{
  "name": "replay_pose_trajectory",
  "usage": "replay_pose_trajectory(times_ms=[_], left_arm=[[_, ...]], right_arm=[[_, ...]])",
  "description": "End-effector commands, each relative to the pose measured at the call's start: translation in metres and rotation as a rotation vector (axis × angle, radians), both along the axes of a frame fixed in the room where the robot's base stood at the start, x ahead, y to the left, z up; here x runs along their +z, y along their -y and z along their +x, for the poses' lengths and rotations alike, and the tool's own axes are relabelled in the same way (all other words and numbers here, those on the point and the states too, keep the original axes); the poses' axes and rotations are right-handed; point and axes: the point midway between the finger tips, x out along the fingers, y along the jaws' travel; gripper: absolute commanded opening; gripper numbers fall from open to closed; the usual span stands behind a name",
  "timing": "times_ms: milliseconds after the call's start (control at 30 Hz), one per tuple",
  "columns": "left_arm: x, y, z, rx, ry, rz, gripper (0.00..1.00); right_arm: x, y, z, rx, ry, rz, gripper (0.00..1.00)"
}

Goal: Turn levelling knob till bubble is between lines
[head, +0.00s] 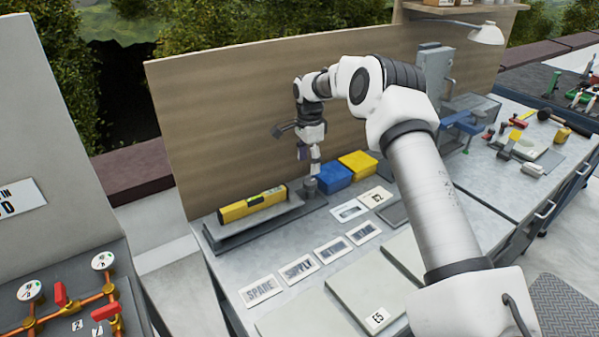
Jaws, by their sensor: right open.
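A yellow spirit level (252,204) lies along a grey levelling plate (235,236) on the bench. Its green vial (254,200) shows near the middle, but the bubble and lines are too small to read. A dark grey round knob (310,186) stands at the right end of the plate. My right gripper (312,170) points down right above the knob, with its fingertips at or just over the knob's top. It is open; whether it touches the knob I cannot tell. My left gripper is not in view.
A blue box (334,177) and a yellow box (358,164) stand close to the right of the knob. Several label plates, such as SPARE (261,290), lie in front. A wooden panel (240,130) rises behind. Gauges and pipes (70,305) are at lower left.

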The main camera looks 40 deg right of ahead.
Motion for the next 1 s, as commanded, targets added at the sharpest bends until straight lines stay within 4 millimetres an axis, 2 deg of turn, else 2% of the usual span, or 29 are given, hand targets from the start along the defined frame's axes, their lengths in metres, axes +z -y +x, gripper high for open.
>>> replay_pose_trajectory(times_ms=[200,300,600,633,767,800,1000], left_arm=[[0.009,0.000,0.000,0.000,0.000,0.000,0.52],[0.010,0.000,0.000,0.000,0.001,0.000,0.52],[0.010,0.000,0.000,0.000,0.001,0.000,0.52],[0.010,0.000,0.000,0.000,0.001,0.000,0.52],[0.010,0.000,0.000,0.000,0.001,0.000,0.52],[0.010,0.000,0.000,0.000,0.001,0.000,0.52],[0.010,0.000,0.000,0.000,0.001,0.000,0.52]], right_arm=[[-0.042,0.000,-0.002,-0.001,-0.004,0.000,0.68],[-0.057,0.000,-0.001,-0.001,-0.003,0.000,0.68],[-0.064,0.000,-0.001,-0.001,0.000,0.000,0.68],[-0.064,0.000,-0.001,-0.001,0.000,0.000,0.61],[-0.064,0.000,-0.001,-0.001,-0.001,0.000,0.15],[-0.064,0.000,-0.001,-0.001,-0.001,0.000,0.08],[-0.065,0.000,-0.002,0.002,-0.003,0.001,0.08]])
